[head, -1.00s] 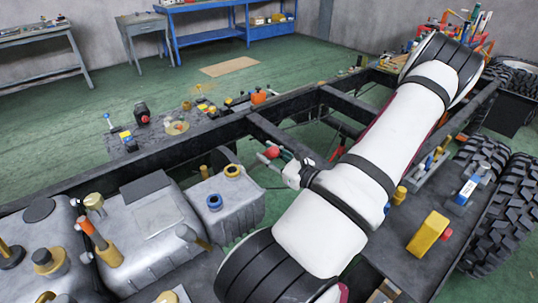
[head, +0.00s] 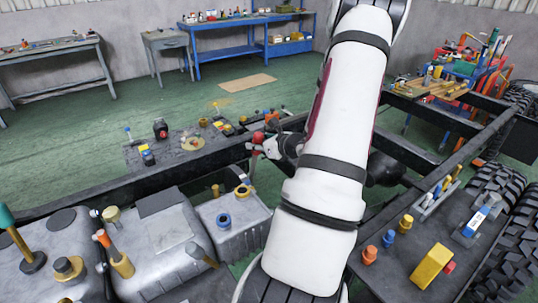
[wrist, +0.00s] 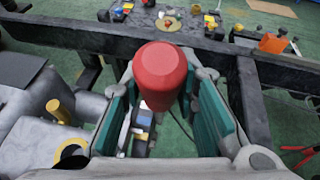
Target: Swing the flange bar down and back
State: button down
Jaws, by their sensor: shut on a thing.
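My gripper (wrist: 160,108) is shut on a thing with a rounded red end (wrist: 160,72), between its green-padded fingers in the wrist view. The red end stands out past the fingers toward the far frame rail. In the head view my gripper (head: 262,151) and the red end (head: 257,138) are small, by the far rail at the picture's middle. The rest of the held thing is largely hidden by the fingers, so I cannot tell whether it is the flange bar. I cannot make out a separate flange bar.
The black frame rail (head: 150,180) runs across the view. Grey tanks (head: 165,232) with knobs and upright handles stand at front left. A dark plate (head: 180,148) with small parts lies beyond the rail. A yellow block (head: 431,266) sits on the right shelf, near large tyres (head: 510,215).

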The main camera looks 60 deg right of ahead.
jog(key=shift+g+y, duration=0.4)
jog(key=shift+g, duration=0.5)
jog(key=shift+w+d+r+p, duration=0.2)
jog(key=shift+w+d, duration=0.25)
jog(key=shift+w, duration=0.4)
jog(key=shift+w+d+r+p, duration=0.15)
jog(key=shift+w+d+p, duration=0.25)
jog(key=shift+w, duration=0.45)
jog(key=shift+w+d+r+p, duration=0.15)
jog(key=shift+w+d, duration=0.35)
jog(key=shift+w, duration=0.35)
jog(key=c, duration=1.2)
grip_release()
jog(key=shift+c, duration=0.2)
jog(key=v, duration=1.2)
